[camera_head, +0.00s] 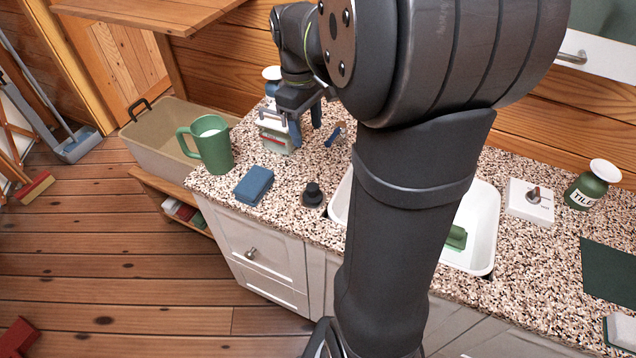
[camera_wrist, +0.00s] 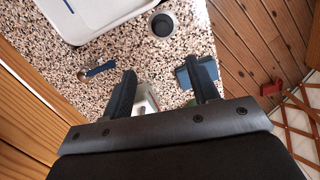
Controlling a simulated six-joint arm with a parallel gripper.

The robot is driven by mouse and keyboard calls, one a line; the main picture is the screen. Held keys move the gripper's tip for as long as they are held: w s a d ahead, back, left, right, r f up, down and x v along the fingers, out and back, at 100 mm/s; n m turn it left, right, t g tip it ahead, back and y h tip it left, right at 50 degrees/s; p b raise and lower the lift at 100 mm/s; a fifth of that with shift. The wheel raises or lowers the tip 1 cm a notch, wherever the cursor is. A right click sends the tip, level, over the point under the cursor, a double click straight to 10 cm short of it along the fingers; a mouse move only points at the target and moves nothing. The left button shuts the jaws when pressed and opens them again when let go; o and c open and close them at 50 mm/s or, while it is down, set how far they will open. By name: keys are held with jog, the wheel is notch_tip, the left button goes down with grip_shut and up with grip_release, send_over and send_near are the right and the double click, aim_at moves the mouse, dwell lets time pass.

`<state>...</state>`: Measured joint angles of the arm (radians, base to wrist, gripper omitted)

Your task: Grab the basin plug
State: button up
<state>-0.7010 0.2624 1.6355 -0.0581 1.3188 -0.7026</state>
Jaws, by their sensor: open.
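The basin plug (camera_head: 313,194) is a small black round piece with a raised knob, standing on the speckled counter just left of the white basin (camera_head: 486,222). In the wrist view the plug (camera_wrist: 162,24) is near the top middle, beside the basin's rim (camera_wrist: 75,38). My gripper (camera_head: 306,122) is over the back left of the counter, behind the plug in the head view. In the wrist view my gripper's (camera_wrist: 160,68) two dark fingers are spread apart with nothing held between them. The plug lies beyond the fingertips, apart from them.
A green mug (camera_head: 212,150), a blue sponge (camera_head: 254,184) and a pale box with a red label (camera_head: 276,134) stand near the plug. A blue-handled tool (camera_wrist: 97,69) lies beside the fingers. The arm hides part of the basin. A jar (camera_head: 585,190) stands right.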

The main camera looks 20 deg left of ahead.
send_near(313, 186)
jog(key=f, duration=0.5)
jog(key=shift+w, duration=0.2)
jog(key=shift+s+d+f, duration=0.1)
jog(key=shift+d+f, duration=0.05)
jog(key=shift+f, duration=0.7)
jog(key=shift+s+d+f, duration=0.1)
jog(key=shift+f, duration=0.75)
jog(key=shift+s+d+f, duration=0.15)
jog(key=shift+f, duration=0.75)
jog(key=c, duration=1)
